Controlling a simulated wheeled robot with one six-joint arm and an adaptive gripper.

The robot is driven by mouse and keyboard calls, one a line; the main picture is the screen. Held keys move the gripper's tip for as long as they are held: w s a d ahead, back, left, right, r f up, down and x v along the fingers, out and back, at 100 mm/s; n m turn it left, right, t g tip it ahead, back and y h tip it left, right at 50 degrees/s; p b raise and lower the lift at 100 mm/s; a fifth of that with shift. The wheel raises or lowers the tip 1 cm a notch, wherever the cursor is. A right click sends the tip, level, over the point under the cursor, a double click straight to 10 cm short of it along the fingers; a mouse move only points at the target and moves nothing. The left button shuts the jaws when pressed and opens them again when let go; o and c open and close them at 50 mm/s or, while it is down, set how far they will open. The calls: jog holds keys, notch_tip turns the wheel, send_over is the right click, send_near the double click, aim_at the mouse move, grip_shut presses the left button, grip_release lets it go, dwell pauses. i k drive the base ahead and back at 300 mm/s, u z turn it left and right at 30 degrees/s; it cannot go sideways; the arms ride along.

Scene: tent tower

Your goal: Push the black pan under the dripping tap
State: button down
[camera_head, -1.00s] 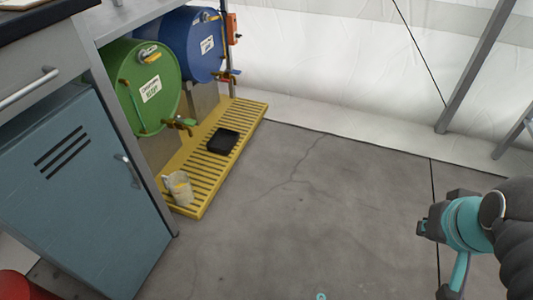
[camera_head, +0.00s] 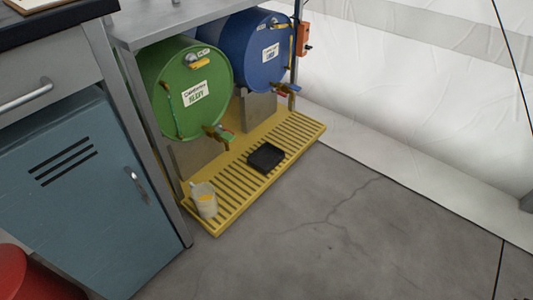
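The black pan (camera_head: 266,158) is a shallow square tray lying on the yellow slatted platform (camera_head: 234,205). It sits in front of the gap between the two drums. The green drum (camera_head: 190,115) has a tap (camera_head: 218,134) at its lower right, to the left of and behind the pan. The blue drum (camera_head: 250,50) has a tap (camera_head: 288,89) with a red part, to the right of and behind the pan. I cannot make out drops at either tap. My gripper is not in view.
A pale jug (camera_head: 204,201) stands on the platform's near left end. A blue-grey cabinet (camera_head: 75,200) stands at left, with a red rounded object (camera_head: 30,280) in front. Cracked grey floor (camera_head: 330,240) is clear to the right. A white tent wall (camera_head: 420,90) closes the back.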

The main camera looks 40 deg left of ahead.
aim_at(266, 158)
jog(key=u, duration=0.4)
jog(key=i, duration=1.2)
jog(key=u, duration=1.65)
jog(key=i, duration=0.6)
jog(key=u, duration=0.55)
